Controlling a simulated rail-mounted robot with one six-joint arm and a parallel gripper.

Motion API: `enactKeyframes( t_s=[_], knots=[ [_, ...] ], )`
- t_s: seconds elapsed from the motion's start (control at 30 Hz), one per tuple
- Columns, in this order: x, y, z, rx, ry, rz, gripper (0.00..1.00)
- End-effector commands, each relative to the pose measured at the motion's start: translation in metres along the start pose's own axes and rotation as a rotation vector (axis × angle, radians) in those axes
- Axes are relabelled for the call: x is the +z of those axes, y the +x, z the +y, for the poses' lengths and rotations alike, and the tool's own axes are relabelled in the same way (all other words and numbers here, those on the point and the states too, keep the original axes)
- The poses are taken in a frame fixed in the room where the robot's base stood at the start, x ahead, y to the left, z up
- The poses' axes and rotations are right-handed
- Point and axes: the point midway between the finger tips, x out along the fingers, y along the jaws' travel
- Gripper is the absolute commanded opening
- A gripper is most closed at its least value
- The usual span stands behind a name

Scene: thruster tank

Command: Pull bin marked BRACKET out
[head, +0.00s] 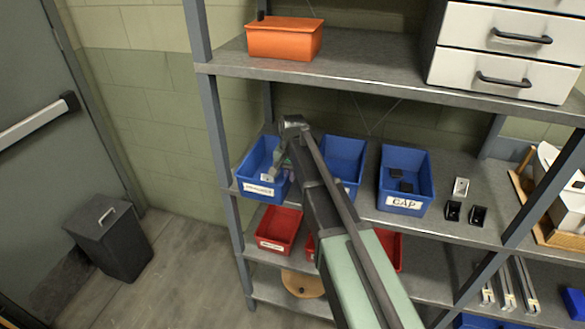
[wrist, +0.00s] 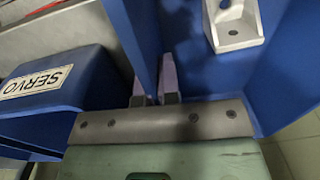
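Three blue bins stand on the middle shelf in the head view. The left bin (head: 254,163) has a front label too small to read surely. It holds pale parts, and the wrist view shows a white bracket (wrist: 235,25) in it. The middle bin (head: 345,153) is partly hidden by my arm; its label reads SERVO in the wrist view (wrist: 38,82). The right bin (head: 407,162) is labelled CAP. My gripper (wrist: 153,92) straddles the left bin's side wall (wrist: 136,35) nearest the SERVO bin, its fingers close against both faces. My arm hides part of this grip in the head view.
Red bins (head: 279,228) sit on the shelf below, partly behind my arm. A grey shelf post (head: 222,150) stands just left of the left bin. An orange bin (head: 284,40) is on the shelf above. Small parts (head: 461,187) lie right of CAP.

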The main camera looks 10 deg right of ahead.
Motion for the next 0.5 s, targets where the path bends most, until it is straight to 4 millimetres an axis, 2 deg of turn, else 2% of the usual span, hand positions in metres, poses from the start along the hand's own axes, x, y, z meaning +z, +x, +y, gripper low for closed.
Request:
enactKeyframes(
  t_s=[0.1,0.4,0.5],
  knots=[
    [0.008,0.0001,0.001,0.0,0.001,0.0,0.0],
    [0.009,0.0,0.0009,0.0,0.002,0.0,0.0],
    [0.0089,0.0,0.0009,0.0,0.001,0.0,0.18]
  ],
)
